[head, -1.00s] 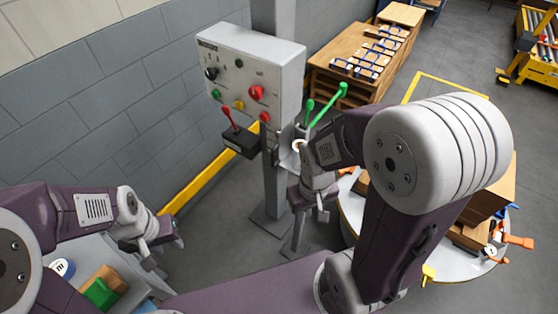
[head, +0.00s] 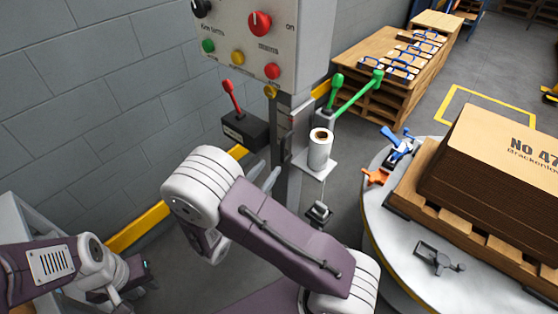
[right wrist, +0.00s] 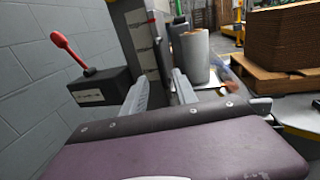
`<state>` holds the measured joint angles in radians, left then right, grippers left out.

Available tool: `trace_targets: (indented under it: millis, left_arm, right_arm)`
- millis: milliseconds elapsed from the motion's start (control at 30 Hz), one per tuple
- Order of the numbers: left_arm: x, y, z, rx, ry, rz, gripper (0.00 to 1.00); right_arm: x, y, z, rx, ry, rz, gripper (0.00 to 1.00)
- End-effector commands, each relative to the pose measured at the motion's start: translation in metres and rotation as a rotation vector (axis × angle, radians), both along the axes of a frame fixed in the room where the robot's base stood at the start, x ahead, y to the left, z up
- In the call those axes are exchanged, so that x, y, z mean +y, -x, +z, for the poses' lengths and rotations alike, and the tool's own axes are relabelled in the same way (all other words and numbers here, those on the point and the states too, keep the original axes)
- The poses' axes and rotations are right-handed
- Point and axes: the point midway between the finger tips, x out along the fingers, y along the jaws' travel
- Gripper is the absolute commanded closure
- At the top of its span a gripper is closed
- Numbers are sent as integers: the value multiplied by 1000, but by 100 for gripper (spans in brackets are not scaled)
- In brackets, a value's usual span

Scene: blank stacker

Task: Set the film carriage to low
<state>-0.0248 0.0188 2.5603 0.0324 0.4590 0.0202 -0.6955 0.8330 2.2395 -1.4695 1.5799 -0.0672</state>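The film carriage is a grey bracket and plate (head: 314,166) on the post. It bears an upright white film roll (head: 320,150), also seen in the right wrist view (right wrist: 190,56).
A control panel (head: 262,55) with knobs and coloured buttons is on the post. A black box (head: 246,130) with a red lever (head: 230,92) sits below it, close to my right gripper. A round table (head: 385,255) with a pallet of stacked cardboard (head: 500,150) stands at the right.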

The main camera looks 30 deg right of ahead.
Motion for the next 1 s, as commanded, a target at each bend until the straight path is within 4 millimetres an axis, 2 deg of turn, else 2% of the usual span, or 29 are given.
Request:
trace_targets:
  millis: [133, 400, 500, 633, 867, 900, 1000]
  left_arm:
    - [0, 0, -2, -1, 0, 0, 64]
    - [0, 0, -16, 0, 0, 0, 64]
    - [0, 0, -19, 0, 0, 0, 64]
    - [0, 0, -19, 0, 0, 0, 64]
    - [0, 0, -19, 0, 0, 0, 64]
    - [0, 0, -19, 0, 0, 0, 64]
    - [0, 0, -19, 0, 0, 0, 64]
  right_arm:
    - [-12, -6, 1, 1, -1, -7, 66]
    - [-59, -36, 0, -1, -3, -10, 66]
    - [-70, -44, 1, -1, -3, -9, 66]
    - [-77, -49, 2, 0, -2, -6, 66]
    - [-77, -50, 2, 0, -2, -5, 66]
    - [-77, -50, 2, 0, -2, -5, 77]
    - [-77, -50, 2, 0, -2, -5, 100]
